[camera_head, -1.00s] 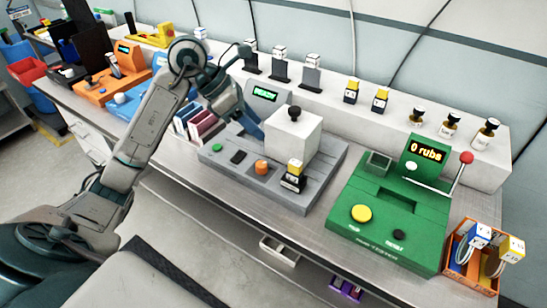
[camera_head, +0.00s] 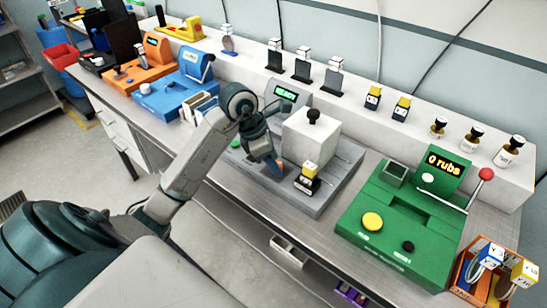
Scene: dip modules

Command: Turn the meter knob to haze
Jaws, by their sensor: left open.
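The grey meter (camera_head: 345,167) stands on the bench in the middle of the head view, with a lit green display (camera_head: 286,93) at its back. A white box with a black knob on top (camera_head: 312,135) sits on it. Any markings around the knob are too small or hidden to read. My right gripper is not in view.
A yellow-topped black module (camera_head: 309,178) stands close right of the left gripper. A green tester (camera_head: 405,215) with a red-tipped lever is to the right, beside an orange bin (camera_head: 466,269). Blue (camera_head: 172,101) and orange machines are at left. Several modules and bottles line the white back shelf.

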